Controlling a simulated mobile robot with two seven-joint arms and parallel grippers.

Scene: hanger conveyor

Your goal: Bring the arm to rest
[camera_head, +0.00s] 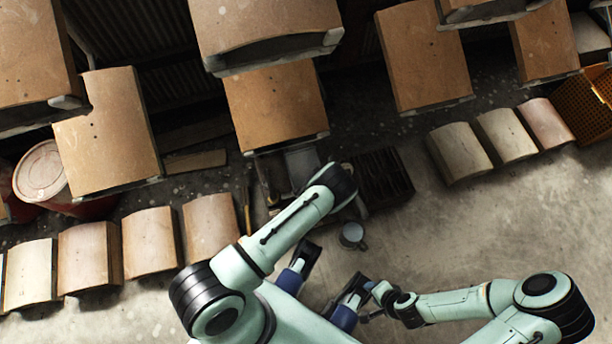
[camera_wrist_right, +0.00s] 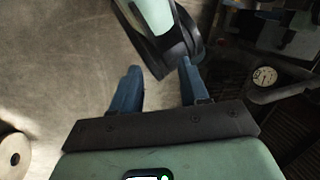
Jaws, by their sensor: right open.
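My right arm reaches in from the right in the head view. Its gripper (camera_head: 366,302) is small there, low in the middle, beside a blue and black part. In the right wrist view my right gripper (camera_wrist_right: 155,90) has two blue fingers held apart. No object is held between them. A pale green and black link shows just beyond the fingertips. My left arm comes in from the left and stretches up to the middle of the head view. It ends in a black wrist, and its gripper cannot be made out.
Brown panels (camera_head: 275,105) hang above. Pale curved pieces (camera_head: 152,242) stand in rows at left and right. A black slatted crate (camera_head: 384,178) and a small round grey item (camera_head: 352,236) lie near my left wrist. A dial (camera_wrist_right: 265,76) shows in the wrist view. Floor at right is clear.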

